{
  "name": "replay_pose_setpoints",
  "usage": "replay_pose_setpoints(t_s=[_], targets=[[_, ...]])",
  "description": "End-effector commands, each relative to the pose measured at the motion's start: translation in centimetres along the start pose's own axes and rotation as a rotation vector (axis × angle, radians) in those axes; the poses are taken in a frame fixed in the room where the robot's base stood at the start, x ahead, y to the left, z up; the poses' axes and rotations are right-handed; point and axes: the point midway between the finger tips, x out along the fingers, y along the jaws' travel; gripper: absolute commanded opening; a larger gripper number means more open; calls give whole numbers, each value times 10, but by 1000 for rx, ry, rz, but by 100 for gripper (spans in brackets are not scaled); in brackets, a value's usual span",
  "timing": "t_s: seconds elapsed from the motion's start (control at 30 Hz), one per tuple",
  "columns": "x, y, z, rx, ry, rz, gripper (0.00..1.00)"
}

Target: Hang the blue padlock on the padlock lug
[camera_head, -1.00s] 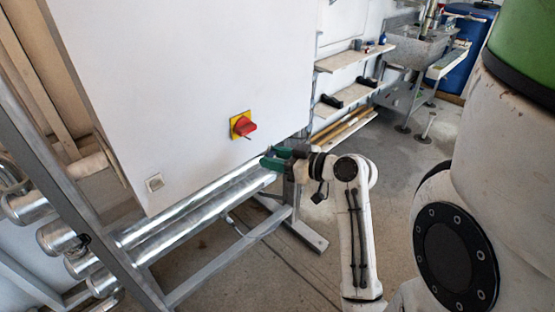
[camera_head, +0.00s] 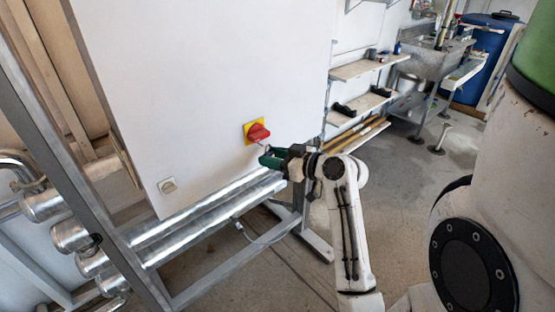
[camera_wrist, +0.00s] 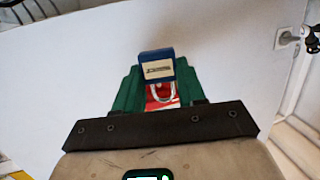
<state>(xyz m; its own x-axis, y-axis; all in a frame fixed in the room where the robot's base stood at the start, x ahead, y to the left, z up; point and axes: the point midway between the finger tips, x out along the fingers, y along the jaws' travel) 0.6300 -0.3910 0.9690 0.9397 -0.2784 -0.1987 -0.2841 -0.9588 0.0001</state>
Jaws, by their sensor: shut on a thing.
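In the wrist view the blue padlock (camera_wrist: 157,66) sits between the green fingers of my gripper (camera_wrist: 158,88). Its blue body with a pale label points away from the palm, and its metal shackle lies toward the palm. My gripper is shut on it. In the head view my gripper (camera_head: 269,157) is in front of the white cabinet, just below and right of the red rotary switch (camera_head: 258,132) on its yellow plate (camera_head: 248,130). The padlock cannot be made out there. The lug is not clearly visible; a small thin part shows under the switch handle.
The white cabinet (camera_head: 200,80) stands on a grey metal frame (camera_head: 235,265) with shiny pipes (camera_head: 205,218) below. Shelves (camera_head: 365,68), a sink (camera_head: 432,62) and a blue barrel (camera_head: 485,55) are at the back right.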

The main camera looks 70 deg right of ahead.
Motion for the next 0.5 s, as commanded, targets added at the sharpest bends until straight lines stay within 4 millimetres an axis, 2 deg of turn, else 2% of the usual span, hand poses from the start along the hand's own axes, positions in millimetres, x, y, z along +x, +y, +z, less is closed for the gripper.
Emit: replay_pose_setpoints(t_s=[0.5], targets=[[27,7,0,0,0,0,7]])
